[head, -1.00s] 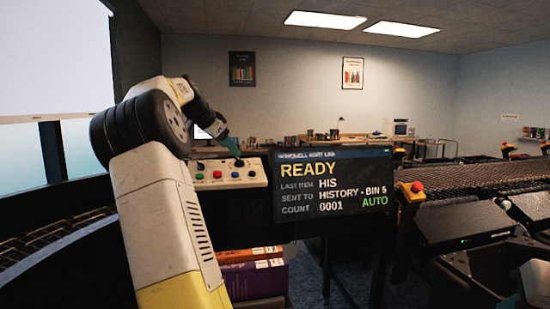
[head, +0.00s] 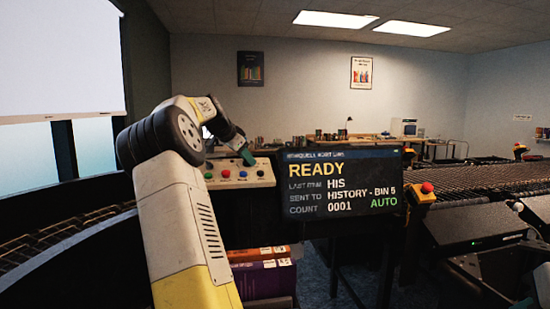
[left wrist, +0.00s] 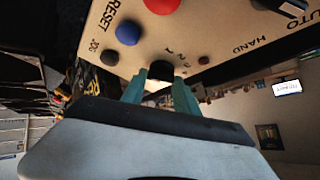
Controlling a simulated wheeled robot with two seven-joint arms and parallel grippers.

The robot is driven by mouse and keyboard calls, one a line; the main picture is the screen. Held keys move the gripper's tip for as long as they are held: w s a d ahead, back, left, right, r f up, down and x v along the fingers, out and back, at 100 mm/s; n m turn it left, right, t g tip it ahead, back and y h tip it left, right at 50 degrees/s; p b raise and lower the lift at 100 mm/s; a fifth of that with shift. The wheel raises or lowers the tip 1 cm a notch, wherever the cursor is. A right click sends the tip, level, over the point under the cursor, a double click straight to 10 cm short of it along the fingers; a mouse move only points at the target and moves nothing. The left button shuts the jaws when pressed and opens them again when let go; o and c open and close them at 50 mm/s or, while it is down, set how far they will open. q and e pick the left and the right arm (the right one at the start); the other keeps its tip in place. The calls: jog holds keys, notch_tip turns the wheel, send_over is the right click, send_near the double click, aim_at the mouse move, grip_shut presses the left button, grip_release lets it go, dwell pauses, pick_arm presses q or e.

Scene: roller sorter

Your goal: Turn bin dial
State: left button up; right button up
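The control panel (head: 262,178) stands left of the screen in the head view. In the left wrist view, a black dial (left wrist: 161,72) beside small numbers sits on the cream panel face (left wrist: 110,62). My left gripper (head: 249,160) is at the panel's right part and covers the dial in the head view. In the left wrist view, the left gripper's (left wrist: 160,80) teal fingers stand apart, one on each side of the dial. I cannot tell whether they touch it. Only a small part of what looks like my right gripper (head: 524,303) shows at the lower right edge.
The screen (head: 340,182) reads READY, HISTORY - BIN 5, AUTO. A red stop button (head: 427,188) and a roller conveyor (head: 480,180) are at right.

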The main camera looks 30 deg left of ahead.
pick_arm(q)
grip_shut()
jog(key=n+y, duration=0.2)
jog(key=n, duration=0.1)
jog(key=n+y, duration=0.1)
jog(key=n, duration=0.1)
jog(key=shift+d, duration=0.3)
jog(key=n+y, duration=0.1)
jog(key=n, duration=0.1)
jog(key=n+y, duration=0.1)
jog(key=n, duration=0.1)
jog(key=shift+w+d+n+y, duration=0.15)
jog(key=shift+d+n+y, duration=0.05)
jog(key=shift+n+y, duration=0.2)
jog(key=n+g+y, duration=0.1)
jog(key=n, duration=0.1)
jog(key=n+g+y, duration=0.1)
jog(key=n, duration=0.2)
jog(key=shift+w+y, duration=0.1)
jog(key=shift+y, duration=0.2)
jog(key=shift+n+g+y, duration=0.6)
jog(key=shift+n+g, duration=0.6)
jog(key=shift+n, duration=1.2)
